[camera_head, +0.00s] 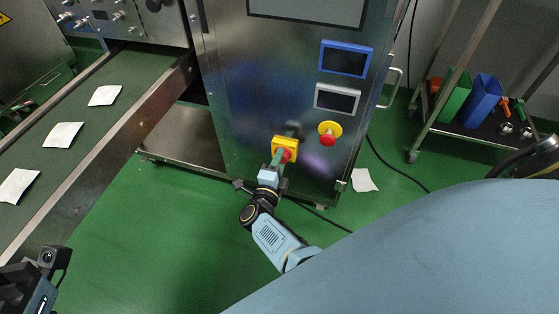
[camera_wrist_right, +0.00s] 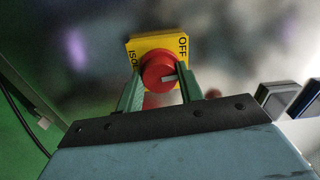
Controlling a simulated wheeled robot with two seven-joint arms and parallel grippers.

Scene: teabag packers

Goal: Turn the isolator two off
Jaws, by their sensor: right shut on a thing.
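The isolator is a yellow plate (camera_head: 291,143) with a red rotary knob (camera_head: 284,156) on the lower front of the steel cabinet. In the right wrist view the red knob (camera_wrist_right: 159,72) sits on the yellow plate (camera_wrist_right: 140,44), which looks turned and shows "OFF" and part of "ISO". My right gripper (camera_head: 279,158) reaches up to the knob from below. In the wrist view its green fingers (camera_wrist_right: 158,88) are on both sides of the knob, shut on it. My left gripper (camera_head: 42,284) shows only in part at the lower left edge; its fingers cannot be made out.
A red emergency button on a yellow base (camera_head: 329,133) is right of the isolator. Two displays, blue-framed (camera_head: 345,59) and grey-framed (camera_head: 337,99), are above. A conveyor (camera_head: 80,135) with white packets runs at left. A cart (camera_head: 480,130) with bins stands right. Cables cross the floor.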

